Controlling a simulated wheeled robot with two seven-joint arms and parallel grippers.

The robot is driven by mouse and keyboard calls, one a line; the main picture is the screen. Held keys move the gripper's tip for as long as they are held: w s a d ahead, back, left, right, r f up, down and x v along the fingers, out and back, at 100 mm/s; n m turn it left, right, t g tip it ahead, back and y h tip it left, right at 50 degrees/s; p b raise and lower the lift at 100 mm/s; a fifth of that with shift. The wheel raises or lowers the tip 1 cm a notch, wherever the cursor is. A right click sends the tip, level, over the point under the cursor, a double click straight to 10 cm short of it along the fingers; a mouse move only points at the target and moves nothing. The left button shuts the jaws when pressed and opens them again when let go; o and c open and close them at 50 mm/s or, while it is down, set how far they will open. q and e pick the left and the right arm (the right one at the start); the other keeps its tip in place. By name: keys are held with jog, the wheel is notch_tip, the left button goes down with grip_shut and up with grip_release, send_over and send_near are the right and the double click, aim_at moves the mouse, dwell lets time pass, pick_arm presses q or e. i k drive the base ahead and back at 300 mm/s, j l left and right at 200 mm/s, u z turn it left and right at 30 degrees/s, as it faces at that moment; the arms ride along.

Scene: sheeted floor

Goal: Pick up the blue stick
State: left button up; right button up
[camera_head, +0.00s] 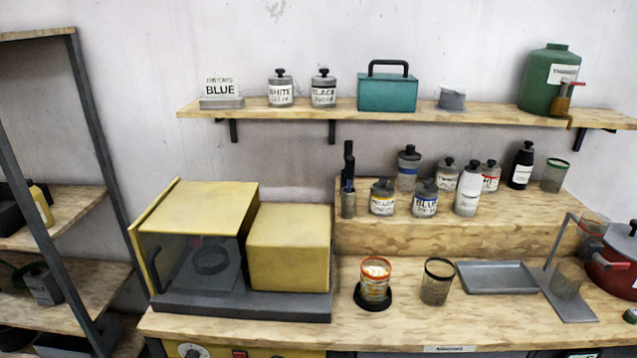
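A small grey holder (348,204) stands at the left end of the raised wooden step. Dark upright sticks (348,160) rise out of it; they look mostly black, with a bluish part low down near the holder's rim. I cannot tell for certain whether one of them is the blue stick, and their lower ends are hidden in the holder. No other clear blue stick shows. Neither of my grippers is in view.
Jars, including one labelled BLUE (425,199), stand right of the holder. A yellow box machine (205,245) is to its left. A wall shelf (300,112) hangs above. A red-rimmed cup (375,280), a dark-rimmed cup (437,282) and a grey tray (497,277) are in front.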

aim_at(349, 169)
jog(key=j+z, duration=0.1)
jog(key=j, duration=0.6)
jog(key=k+j+z, duration=0.1)
jog(key=j, duration=0.6)
